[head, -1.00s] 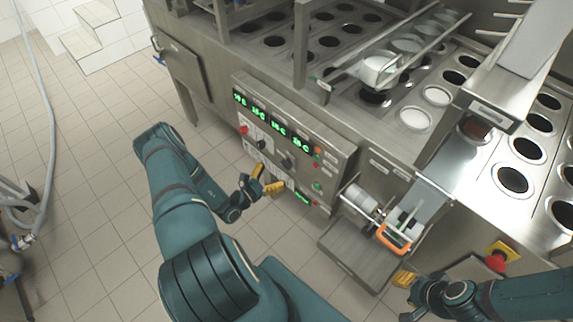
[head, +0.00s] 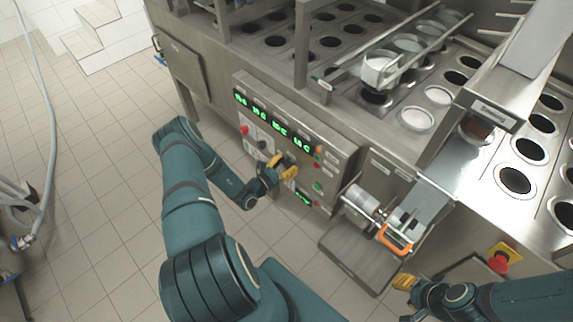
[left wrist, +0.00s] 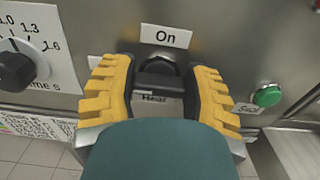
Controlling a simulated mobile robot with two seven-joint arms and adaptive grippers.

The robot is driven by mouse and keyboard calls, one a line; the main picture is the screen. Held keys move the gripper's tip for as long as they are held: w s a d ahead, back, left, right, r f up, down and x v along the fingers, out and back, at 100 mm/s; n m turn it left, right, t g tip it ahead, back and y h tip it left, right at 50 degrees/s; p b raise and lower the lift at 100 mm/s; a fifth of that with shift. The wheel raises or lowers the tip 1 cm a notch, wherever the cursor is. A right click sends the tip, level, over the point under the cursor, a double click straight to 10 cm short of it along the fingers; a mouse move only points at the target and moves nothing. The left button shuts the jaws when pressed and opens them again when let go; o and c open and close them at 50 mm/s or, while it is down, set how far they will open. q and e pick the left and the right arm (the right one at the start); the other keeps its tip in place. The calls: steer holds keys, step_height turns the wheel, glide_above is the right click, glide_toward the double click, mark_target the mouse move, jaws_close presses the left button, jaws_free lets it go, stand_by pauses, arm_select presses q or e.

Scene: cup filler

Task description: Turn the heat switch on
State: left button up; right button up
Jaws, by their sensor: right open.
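The heat switch (left wrist: 158,73) is a black knob on the steel panel, under an "On" label (left wrist: 166,36) and above a partly covered "Heat" label in the left wrist view. My left gripper (left wrist: 158,88) has its two yellow fingers apart, one on each side of the knob; I cannot tell if they touch it. In the head view the left gripper (head: 284,168) is at the control panel (head: 290,140) and hides the switch. My right gripper (head: 404,281) is open and empty at the lower right, away from the panel.
A black dial (left wrist: 18,68) with a printed scale is left of the switch, and a green button (left wrist: 267,95) is to its right. An orange handle (head: 395,240) sticks out right of the panel. A red emergency button (head: 498,263) is further right.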

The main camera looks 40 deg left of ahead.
arm_select(q)
steer(key=shift+m, duration=0.3)
steer(key=shift+c, duration=0.2)
arm_select(e)
steer(key=shift+r, duration=0.1)
arm_select(q)
steer(key=m+p, duration=0.1)
steer(key=m, duration=0.2)
steer(key=shift+m, duration=0.3)
steer(key=m+p, duration=0.1)
steer(key=m, duration=0.3)
steer(key=shift+d+m+p, duration=0.15)
steer(key=shift+m+p, duration=0.15)
steer(key=shift+p, duration=0.1)
steer(key=m+p, duration=0.2)
steer(key=m, duration=0.4)
steer(key=shift+f, duration=0.2)
steer(key=shift+m+p, duration=0.6)
steer(key=shift+m, duration=0.9)
arm_select(e)
step_height(320, 180, up, 6)
steer(key=w, duration=0.1)
steer(key=shift+w+d+t, duration=0.2)
steer(key=shift+w+t, duration=0.1)
arm_select(q)
steer(key=shift+f, duration=0.1)
steer(key=o, duration=1.2)
